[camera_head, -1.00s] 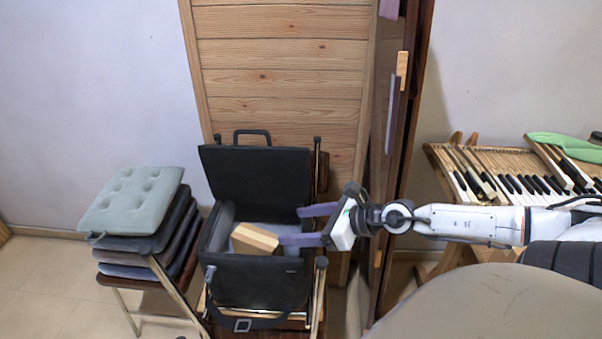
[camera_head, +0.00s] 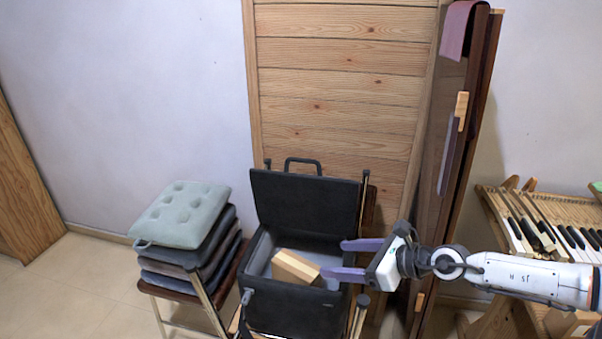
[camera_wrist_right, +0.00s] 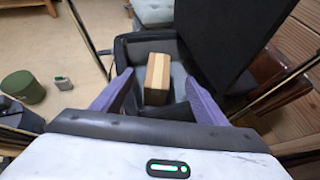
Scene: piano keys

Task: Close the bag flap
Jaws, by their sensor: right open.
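The black bag (camera_head: 290,308) stands open on a chair, and its flap (camera_head: 304,202) is raised upright at the back with a handle on top. A light wooden block (camera_head: 296,267) lies inside the bag; it also shows in the right wrist view (camera_wrist_right: 158,75). My right gripper (camera_head: 345,259) is open, its purple fingers at the right side of the bag opening, in front of the flap. In the right wrist view the fingers appear on either side of the block, with nothing held. The flap (camera_wrist_right: 235,35) leans at the upper right there. My left gripper is not in view.
A chair stacked with cushions (camera_head: 183,215) stands left of the bag. A wooden panel (camera_head: 335,90) is close behind, with a dark upright board (camera_head: 460,150) to its right. A keyboard frame (camera_head: 560,225) is at the right. Floor is clear at left.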

